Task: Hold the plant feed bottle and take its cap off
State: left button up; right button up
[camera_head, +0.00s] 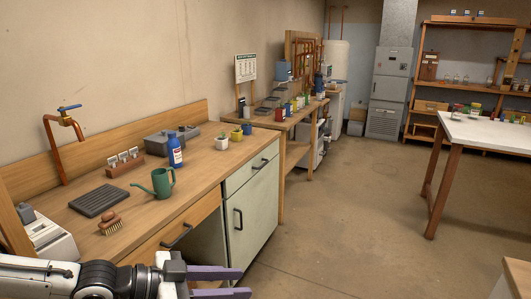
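A blue bottle with a pale label (176,157), which I take to be the plant feed bottle, stands upright on the wooden counter. Its top looks closed by a cap (172,135); the detail is too small to make out. My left gripper (232,283) is at the bottom edge of the head view, low in front of the counter and well short of the bottle. Its two purple fingers are apart with nothing between them. My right gripper is not in view.
A green watering can (157,184) stands in front of the bottle.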

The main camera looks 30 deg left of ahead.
aim_at(174, 147)
jog(key=u, duration=0.45)
jog(key=i, duration=2.35)
jog(key=u, duration=1.25)
jog(key=i, duration=1.05)
jog(key=u, duration=0.05)
